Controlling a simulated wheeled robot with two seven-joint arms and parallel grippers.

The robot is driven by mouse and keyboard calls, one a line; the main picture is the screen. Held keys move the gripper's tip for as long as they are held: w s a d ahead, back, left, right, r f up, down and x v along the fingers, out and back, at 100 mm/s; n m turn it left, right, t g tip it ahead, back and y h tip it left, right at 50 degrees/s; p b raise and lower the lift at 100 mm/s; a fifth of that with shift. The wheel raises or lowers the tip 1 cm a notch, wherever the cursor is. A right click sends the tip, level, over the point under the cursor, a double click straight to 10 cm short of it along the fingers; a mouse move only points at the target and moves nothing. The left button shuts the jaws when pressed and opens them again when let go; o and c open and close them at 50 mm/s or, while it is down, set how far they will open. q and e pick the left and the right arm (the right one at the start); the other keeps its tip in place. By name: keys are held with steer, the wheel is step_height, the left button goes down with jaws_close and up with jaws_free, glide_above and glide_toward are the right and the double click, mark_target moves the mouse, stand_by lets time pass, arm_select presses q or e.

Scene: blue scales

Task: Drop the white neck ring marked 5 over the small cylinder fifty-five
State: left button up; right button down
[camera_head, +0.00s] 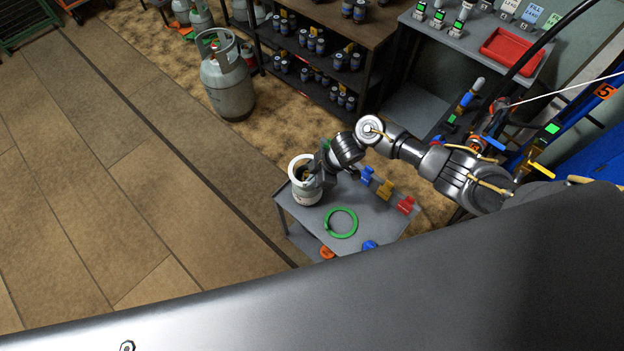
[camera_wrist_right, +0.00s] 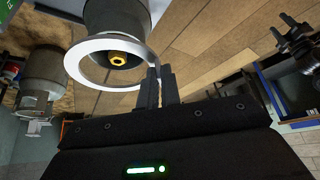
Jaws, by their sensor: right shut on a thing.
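The white neck ring (camera_head: 291,169) is at the top of a small grey cylinder (camera_head: 308,197), which stands upright on a grey cart. My right gripper (camera_head: 321,168) is shut on the ring's edge. In the right wrist view the shut fingers (camera_wrist_right: 159,82) grip the white ring (camera_wrist_right: 73,66) at its right side. The ring encircles the cylinder's brass valve (camera_wrist_right: 118,59) there, with the grey cylinder body (camera_wrist_right: 113,18) behind. I cannot tell whether the ring touches the cylinder. No number is readable on the ring or cylinder. My left gripper is not in view.
The cart top (camera_head: 318,222) also holds a green ring (camera_head: 328,228), and blue, yellow and red pieces (camera_head: 384,190) along its far edge. A larger grey cylinder (camera_head: 228,88) stands on the floor. Shelves (camera_head: 335,25) and a bench with a red tray (camera_head: 510,52) stand behind.

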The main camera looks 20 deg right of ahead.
steer(key=shift+f+b, duration=1.55)
steer(key=shift+f, duration=0.55)
steer(key=c, duration=1.5)
jaws_free()
steer(key=shift+r, duration=0.15)
steer(key=shift+r+p, duration=3.7)
steer(key=shift+p, duration=0.2)
steer(key=shift+s+f, duration=0.1)
